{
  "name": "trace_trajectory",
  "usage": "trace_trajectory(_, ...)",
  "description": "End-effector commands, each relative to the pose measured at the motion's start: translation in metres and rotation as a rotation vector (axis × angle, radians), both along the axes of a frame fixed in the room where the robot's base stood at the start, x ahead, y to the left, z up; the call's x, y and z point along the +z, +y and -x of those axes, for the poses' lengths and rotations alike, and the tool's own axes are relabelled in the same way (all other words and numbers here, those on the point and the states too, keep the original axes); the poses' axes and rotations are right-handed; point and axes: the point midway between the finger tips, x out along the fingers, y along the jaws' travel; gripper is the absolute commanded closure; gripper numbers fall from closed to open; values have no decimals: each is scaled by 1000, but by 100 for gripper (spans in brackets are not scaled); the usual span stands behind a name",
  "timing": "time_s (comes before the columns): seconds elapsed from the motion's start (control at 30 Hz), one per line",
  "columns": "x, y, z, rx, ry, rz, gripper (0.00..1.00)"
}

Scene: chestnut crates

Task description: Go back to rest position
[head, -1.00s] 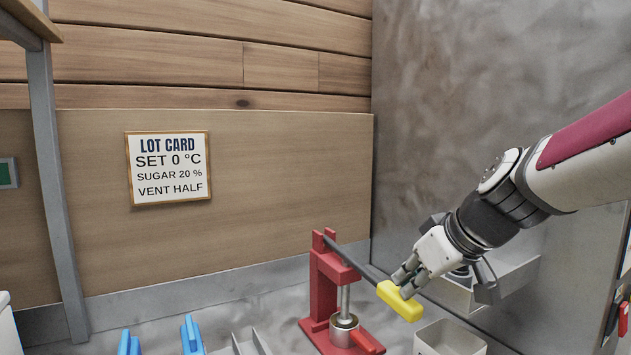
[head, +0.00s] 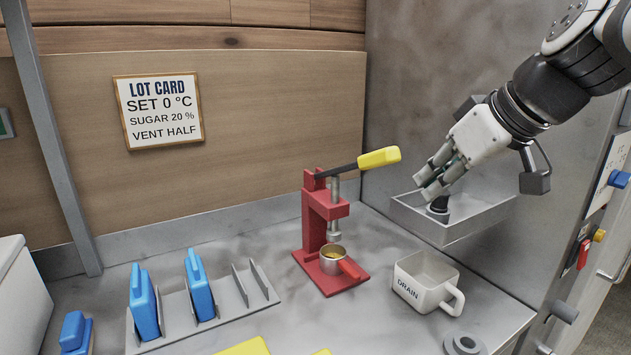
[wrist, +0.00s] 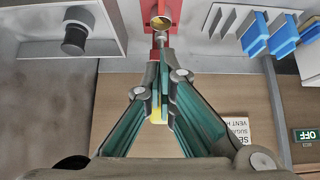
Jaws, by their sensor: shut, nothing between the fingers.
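My gripper (head: 428,180) is shut and empty in the head view, above the grey wall tray at the right. In the wrist view its fingertips (wrist: 161,62) meet in the middle. The red press (head: 321,225) stands on the counter, left of and below my gripper. Its lever points up to the right, and the yellow handle (head: 379,157) is apart from my gripper in the head view. A metal cup with a red handle (head: 333,260) sits on the press base with something yellowish inside.
A white mug marked DRAIN (head: 408,291) stands right of the press. The grey wall tray (head: 470,228) holds a dark knob. Blue tools (head: 144,303) stand in a slotted rack (head: 236,313) at left. A lot card (head: 158,110) hangs on the wall.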

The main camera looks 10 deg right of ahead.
Motion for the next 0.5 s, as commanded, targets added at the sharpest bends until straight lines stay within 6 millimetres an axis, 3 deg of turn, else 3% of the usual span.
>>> trace_trajectory(0.4,4,-1,4,0,-1,0,100)
trace_trajectory(0.5,4,3,13,-7,14,-5,100)
